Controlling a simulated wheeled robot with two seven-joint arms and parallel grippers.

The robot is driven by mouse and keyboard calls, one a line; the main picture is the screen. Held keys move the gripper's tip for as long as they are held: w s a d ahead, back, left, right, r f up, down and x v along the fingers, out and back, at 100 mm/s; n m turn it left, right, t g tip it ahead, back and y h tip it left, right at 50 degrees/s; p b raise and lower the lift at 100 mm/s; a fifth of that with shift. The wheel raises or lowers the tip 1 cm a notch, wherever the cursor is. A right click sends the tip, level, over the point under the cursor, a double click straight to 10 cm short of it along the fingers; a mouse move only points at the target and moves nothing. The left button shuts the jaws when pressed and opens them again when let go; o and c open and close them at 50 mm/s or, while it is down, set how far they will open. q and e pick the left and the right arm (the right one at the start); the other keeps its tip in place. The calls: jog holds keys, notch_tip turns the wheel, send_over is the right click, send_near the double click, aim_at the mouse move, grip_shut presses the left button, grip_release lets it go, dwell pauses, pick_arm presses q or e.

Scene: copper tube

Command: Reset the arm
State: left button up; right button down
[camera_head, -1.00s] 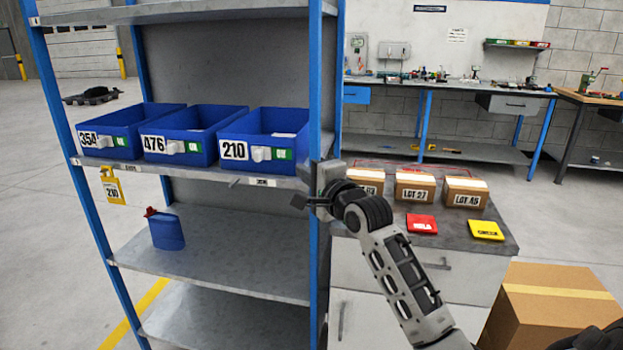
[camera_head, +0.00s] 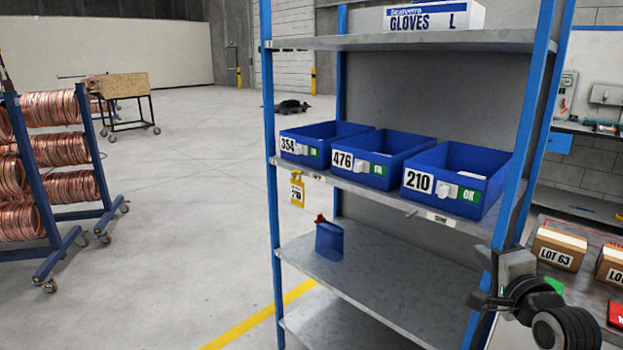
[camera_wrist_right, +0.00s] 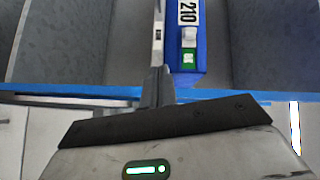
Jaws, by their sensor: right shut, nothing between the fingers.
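My right gripper (camera_head: 476,299) is at the lower right of the head view, in front of the shelf's right front post. Its fingers point left and are shut with nothing between them. In the right wrist view the closed fingers (camera_wrist_right: 156,86) show in the middle, below the blue bin labelled 210 (camera_wrist_right: 188,70). In the head view that bin 210 (camera_head: 452,183) stands on the middle shelf, above and apart from the gripper. My left gripper is not in view.
The blue-posted shelf (camera_head: 360,275) also holds bins 354 (camera_head: 305,150) and 476 (camera_head: 362,163), and a blue bottle (camera_head: 329,242) lower down. A yellow tag (camera_head: 297,190) hangs at its left. Boxes (camera_head: 558,248) sit right. Copper coil racks (camera_head: 62,150) stand left; floor between is clear.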

jog(key=s+a+f+n+g+y, duration=0.1)
jog(key=s+a+f+n+g, duration=0.1)
jog(key=s+a+f+n, duration=0.45)
jog(key=s+a+f+n+g+y, duration=0.1)
jog(key=s+a+f+n, duration=0.15)
jog(key=f, duration=0.75)
jog(key=s+a+f+n+g, duration=0.2)
jog(key=s+a+f+n, duration=0.2)
jog(key=s, duration=0.4)
jog(key=s+a+f+n+g+y, duration=0.1)
jog(key=s+a+f+n, duration=0.4)
jog(key=s+a+f, duration=0.2)
jog(key=shift+s+a+n+g+y, duration=0.2)
jog(key=shift+s+n+g+y, duration=0.15)
jog(key=shift+s, duration=0.5)
